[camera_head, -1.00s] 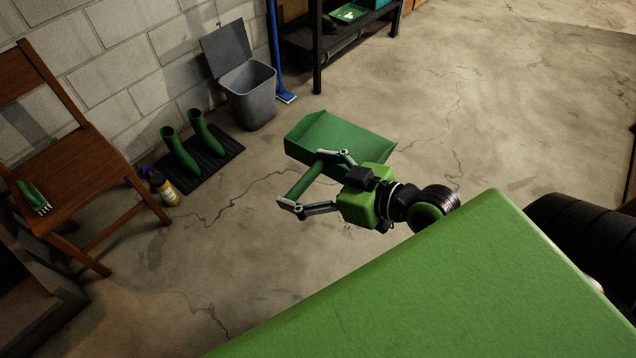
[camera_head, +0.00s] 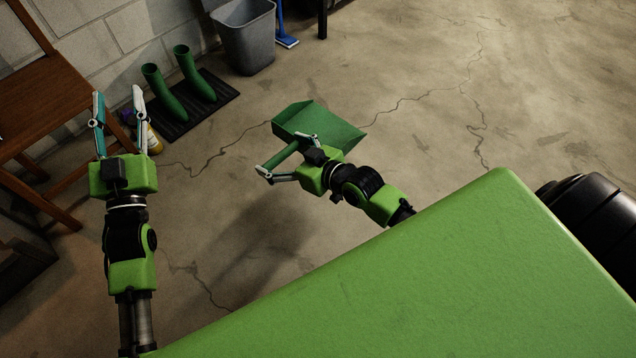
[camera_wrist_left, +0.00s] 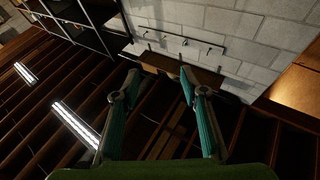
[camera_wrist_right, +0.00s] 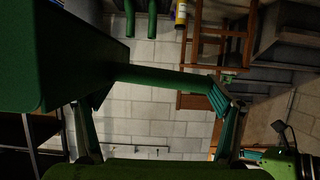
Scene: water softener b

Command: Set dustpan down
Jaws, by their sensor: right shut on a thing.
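The green dustpan (camera_head: 325,128) is in the middle of the head view, its pan pointing up and right and its handle toward the lower left. My right gripper (camera_head: 287,155) is shut on the dustpan, with its fingers along the handle. In the right wrist view the pan (camera_wrist_right: 60,55) fills the upper left and the handle (camera_wrist_right: 165,77) runs across between the fingers. I cannot tell the dustpan's exact height over the floor. My left gripper (camera_head: 118,92) is open and empty at the left, in front of the chair and bottle; its spread fingers show in the left wrist view (camera_wrist_left: 158,75).
Green boots (camera_head: 180,85) stand on a dark mat (camera_head: 215,95) by the wall. A grey bin (camera_head: 246,40), a blue broom (camera_head: 287,40), a wooden chair (camera_head: 40,100) and a yellow bottle (camera_head: 153,140) are nearby. The cracked concrete floor (camera_head: 450,110) is clear at the right.

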